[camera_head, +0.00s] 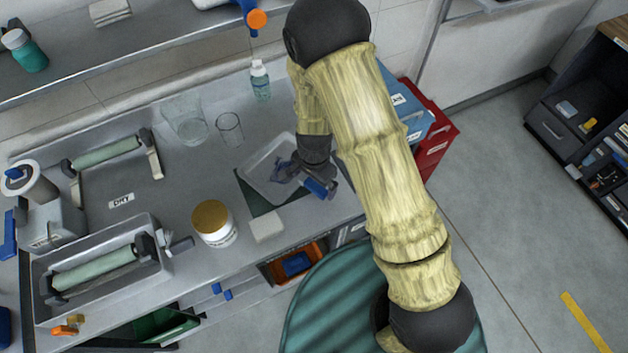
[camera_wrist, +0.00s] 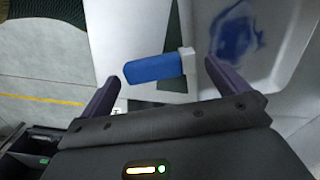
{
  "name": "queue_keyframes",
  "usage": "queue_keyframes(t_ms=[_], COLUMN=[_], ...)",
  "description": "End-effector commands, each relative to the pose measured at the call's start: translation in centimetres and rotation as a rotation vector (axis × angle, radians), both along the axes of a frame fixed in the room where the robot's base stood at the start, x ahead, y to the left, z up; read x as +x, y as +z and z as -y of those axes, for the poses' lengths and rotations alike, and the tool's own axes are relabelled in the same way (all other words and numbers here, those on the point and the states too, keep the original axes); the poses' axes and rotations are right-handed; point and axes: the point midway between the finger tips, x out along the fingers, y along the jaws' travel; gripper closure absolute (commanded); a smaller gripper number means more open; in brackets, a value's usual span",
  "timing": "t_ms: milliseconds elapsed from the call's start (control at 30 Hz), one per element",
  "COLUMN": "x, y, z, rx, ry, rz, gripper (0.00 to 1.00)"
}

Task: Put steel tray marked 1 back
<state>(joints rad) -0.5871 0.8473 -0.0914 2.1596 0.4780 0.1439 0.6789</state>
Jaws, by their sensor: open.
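A pale, shallow tray (camera_head: 252,172) with a dark blue ink smear lies on the bench, partly over a dark green mat (camera_head: 258,204). It also shows in the wrist view (camera_wrist: 277,72). A blue handle (camera_wrist: 153,68) with a pale end piece (camera_wrist: 188,60) sticks out by the tray's side; it seems joined to the tray, but I cannot be sure. My gripper (camera_wrist: 163,76) is open, with its fingertips on either side of the handle and apart from it. In the head view my wrist hides part of the tray. I cannot clearly read a 1 on it.
Glass beakers (camera_head: 229,128) and a small bottle (camera_head: 260,80) are behind. Rollers (camera_head: 95,270) fill the left. Blue and red boxes (camera_head: 436,140) are beyond my arm.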

Motion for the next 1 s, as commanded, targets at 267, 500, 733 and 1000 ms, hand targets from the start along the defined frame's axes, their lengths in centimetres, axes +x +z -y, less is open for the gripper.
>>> queue_keyframes(t_ms=[267, 500, 733, 1000], x=[0.0, -0.1, -0.1, -0.1], y=[4.4, 8.6, 10.9, 11.0], z=[-0.1, 0.0, 0.0, 0.0], rx=[0.002, 0.003, 0.002, 0.000], ry=[0.001, 0.000, 0.000, 0.000], rz=[0.005, 0.003, 0.001, 0.000], gripper=[0.00, 0.00, 0.00, 0.00])
